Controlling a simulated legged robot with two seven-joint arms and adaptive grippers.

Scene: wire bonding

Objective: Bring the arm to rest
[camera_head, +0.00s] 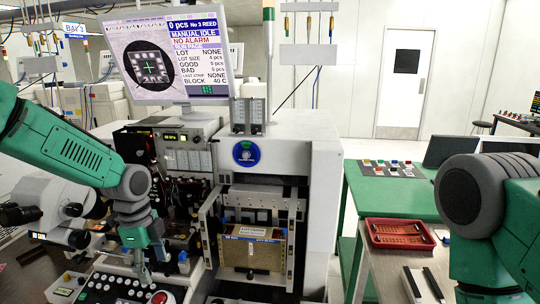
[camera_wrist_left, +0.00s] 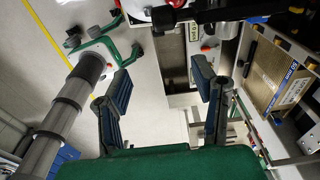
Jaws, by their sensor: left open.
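My left arm, green with grey joints, comes in from the left in the head view. Its gripper (camera_head: 142,270) points down just above the black button panel (camera_head: 112,290) and beside the red button (camera_head: 160,297). Whether it touches the panel cannot be told. In the left wrist view the two dark fingers of the left gripper (camera_wrist_left: 162,92) stand wide apart with nothing between them. My right arm shows only as a grey joint and green link at the right edge; its gripper is outside the picture.
The wire bonding machine (camera_head: 322,190) stands in the middle, with a brown box (camera_head: 252,250) in its front bay. A monitor (camera_head: 165,55) is above and a microscope (camera_head: 50,205) at left. A red tray (camera_head: 398,234) lies on the right table.

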